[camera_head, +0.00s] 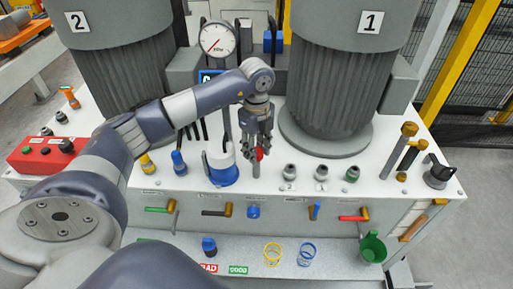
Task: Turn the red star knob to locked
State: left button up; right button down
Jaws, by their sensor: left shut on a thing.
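The red star knob (260,154) shows as a small patch of red between and behind the fingers of my left gripper (257,150). The gripper points down at the white bench top and is shut on the knob. The fingers hide most of the knob, so I cannot tell which way it is turned. A grey post (256,168) stands under the fingers. My right gripper is not in view.
A blue-and-white container (222,172) stands just left of the gripper. Grey fittings (291,171) stand to its right. Two large ribbed cylinders, numbered 2 (130,85) and 1 (335,90), rise behind. A pressure gauge (217,39) stands between them. Coloured valve handles line the front face.

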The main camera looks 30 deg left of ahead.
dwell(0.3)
pick_arm(q)
jog(key=o, duration=1.1)
jog(key=shift+c, duration=0.2)
notch_tip(320, 180, up, 12)
